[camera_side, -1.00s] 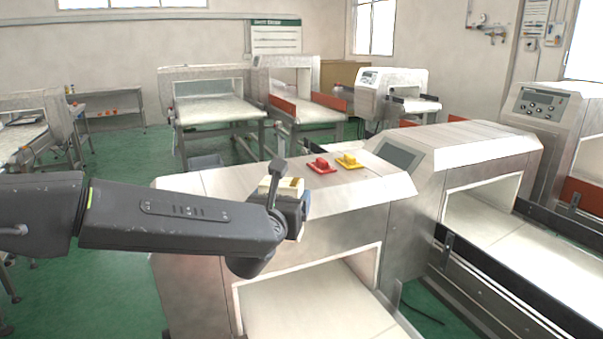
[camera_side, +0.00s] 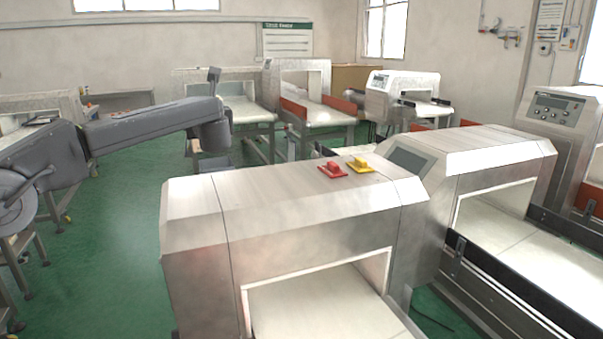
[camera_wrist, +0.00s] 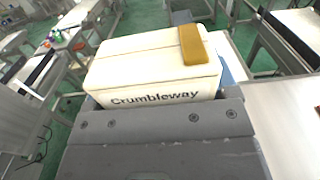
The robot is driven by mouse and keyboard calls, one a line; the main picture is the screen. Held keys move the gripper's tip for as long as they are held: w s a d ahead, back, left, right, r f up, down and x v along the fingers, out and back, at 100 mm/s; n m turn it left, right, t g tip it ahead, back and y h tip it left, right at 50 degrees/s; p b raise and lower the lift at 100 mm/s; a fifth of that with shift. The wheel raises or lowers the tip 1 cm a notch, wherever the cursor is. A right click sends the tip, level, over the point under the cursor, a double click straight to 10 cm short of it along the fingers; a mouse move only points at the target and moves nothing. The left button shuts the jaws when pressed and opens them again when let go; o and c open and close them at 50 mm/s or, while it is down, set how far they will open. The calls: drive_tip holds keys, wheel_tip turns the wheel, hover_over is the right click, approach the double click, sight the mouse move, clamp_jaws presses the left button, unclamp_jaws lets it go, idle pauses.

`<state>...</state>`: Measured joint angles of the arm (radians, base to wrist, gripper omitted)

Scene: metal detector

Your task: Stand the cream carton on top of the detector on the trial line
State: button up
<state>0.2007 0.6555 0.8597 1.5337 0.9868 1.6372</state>
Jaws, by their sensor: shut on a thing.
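The cream carton (camera_wrist: 145,62) fills the upper middle of the wrist view, with "Crumbleway" on its side and a tan strip on its top. My gripper (camera_wrist: 160,118) is shut on it. In the side view my gripper (camera_side: 213,150) is left of and behind the near detector, clear of its top. I cannot make out the carton in that view. The near metal detector (camera_side: 290,205) has a broad, flat top that is bare on its left and middle. A second detector (camera_side: 485,150) stands to its right. No label shows which is on the trial line.
A red piece (camera_side: 332,169) and a yellow piece (camera_side: 360,165) sit at the back right of the near detector's top. A dark screen (camera_side: 411,161) is beside them. More conveyor machines (camera_side: 300,100) stand behind on the green floor (camera_side: 115,225).

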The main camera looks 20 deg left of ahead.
drive_tip(key=shift+w+d+f, duration=0.75)
drive_tip(key=shift+d+f, duration=1)
drive_tip(key=shift+f, duration=0.05)
drive_tip(key=shift+w+d+f, duration=0.75)
drive_tip(key=shift+d+f, duration=0.95)
drive_tip(key=shift+f, duration=0.1)
drive_tip(key=shift+w+d+f, duration=0.75)
drive_tip(key=shift+d+f, duration=1)
drive_tip(key=shift+f, duration=0.05)
drive_tip(key=shift+f, duration=0.15)
drive_tip(key=o, duration=1)
drive_tip(key=v, duration=1.2)
drive_tip(key=shift+r, duration=0.2)
